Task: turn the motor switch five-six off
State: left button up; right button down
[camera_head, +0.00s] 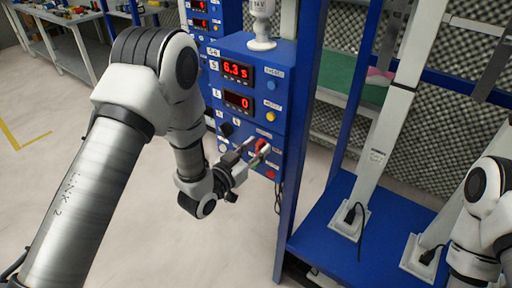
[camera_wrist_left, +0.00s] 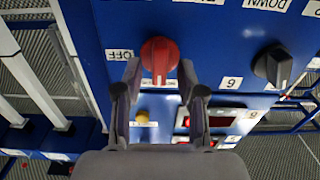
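The blue control box (camera_head: 280,55), with a label that appears to read 5-6, carries a red rotary switch (camera_head: 263,146) low on its face. In the left wrist view the red switch (camera_wrist_left: 160,54) has a white mark on its lower end, and an OFF label (camera_wrist_left: 120,55) lies to its left. My left gripper (camera_head: 249,156) is in front of the switch. In the wrist view its fingers (camera_wrist_left: 160,78) are open, one on each side of the knob's lower part. I cannot tell whether they touch it. My right gripper is out of view; only part of that arm shows.
A black knob (camera_wrist_left: 272,65) sits beside the red switch, and a yellow button (camera_wrist_left: 142,118) is near it. Red displays (camera_head: 237,72) are above on the box. A blue frame post (camera_head: 300,120) stands right of it. Pale floor is open at left.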

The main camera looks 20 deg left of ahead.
pick_arm(q)
grip_shut()
